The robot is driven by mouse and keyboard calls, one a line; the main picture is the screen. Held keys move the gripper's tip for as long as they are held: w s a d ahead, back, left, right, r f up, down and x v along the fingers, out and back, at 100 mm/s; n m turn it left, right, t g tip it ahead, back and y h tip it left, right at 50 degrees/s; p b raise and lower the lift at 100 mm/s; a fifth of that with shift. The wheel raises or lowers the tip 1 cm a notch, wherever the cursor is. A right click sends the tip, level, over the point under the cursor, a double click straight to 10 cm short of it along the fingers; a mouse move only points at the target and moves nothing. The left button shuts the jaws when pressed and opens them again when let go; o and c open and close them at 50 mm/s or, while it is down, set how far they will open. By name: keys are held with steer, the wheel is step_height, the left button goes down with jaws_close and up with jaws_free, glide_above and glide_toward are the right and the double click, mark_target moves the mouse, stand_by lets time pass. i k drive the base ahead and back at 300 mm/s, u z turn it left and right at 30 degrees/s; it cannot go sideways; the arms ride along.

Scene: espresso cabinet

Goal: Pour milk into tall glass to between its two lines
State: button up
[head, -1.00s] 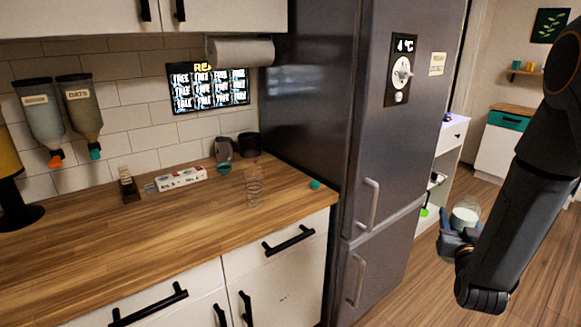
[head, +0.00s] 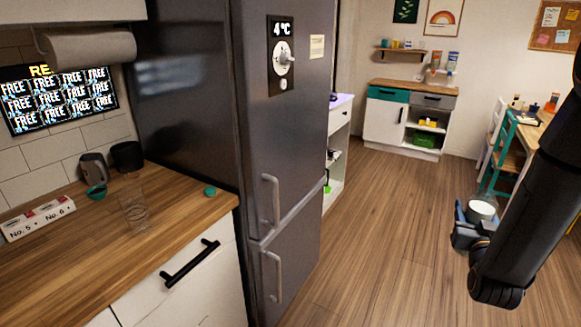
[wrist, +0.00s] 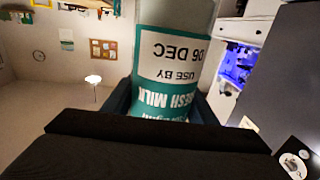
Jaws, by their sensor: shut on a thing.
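My gripper (head: 478,228) is at the lower right of the head view, out over the floor and well away from the counter. It is shut on the milk bottle (head: 482,210), which shows there as a pale round shape. In the wrist view the milk bottle (wrist: 172,75) fills the middle, with a teal label reading upside down "FRESH MILK" and "USE BY 06 DEC". A clear tall glass (head: 134,210) stands on the wooden counter, left of the fridge. Its lines are too faint to tell.
The grey fridge (head: 285,150) stands between the counter (head: 70,260) and my gripper. A dark cup (head: 127,156), a grey jug (head: 94,168), a small teal cap (head: 210,191) and a numbered box (head: 38,218) are near the glass. The floor (head: 390,230) is clear.

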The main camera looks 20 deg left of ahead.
mark_target(132, 200)
steer(key=z, duration=0.7)
steer(key=i, duration=1.35)
steer(key=u, duration=3)
